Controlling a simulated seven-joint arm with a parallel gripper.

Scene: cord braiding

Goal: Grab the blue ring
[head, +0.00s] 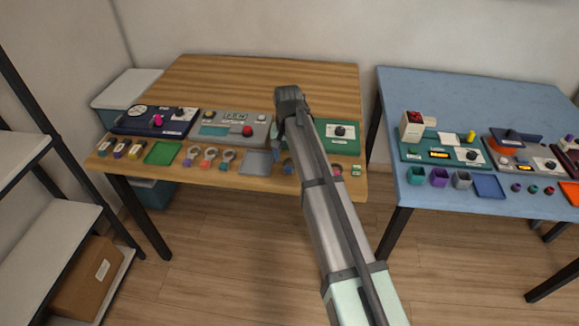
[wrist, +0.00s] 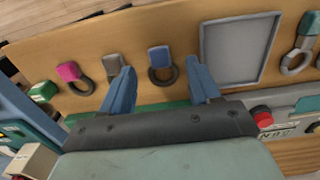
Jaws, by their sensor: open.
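The blue ring, a blue tab on a dark loop (wrist: 160,64), lies on the wooden table in the wrist view. It also shows beside my arm in the head view (head: 288,165). My gripper (wrist: 159,68) is open and empty, with its two blue fingers pointing towards the row of rings. In the wrist picture the blue ring appears between the fingertips. I cannot tell how far above it they are. In the head view my arm hides the gripper.
A grey ring (wrist: 113,65) lies close by the left finger, with a pink ring (wrist: 70,72) farther left. A grey tray (wrist: 240,50) is right of the blue ring. Panels with buttons stand behind the row, including a green one (head: 340,146).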

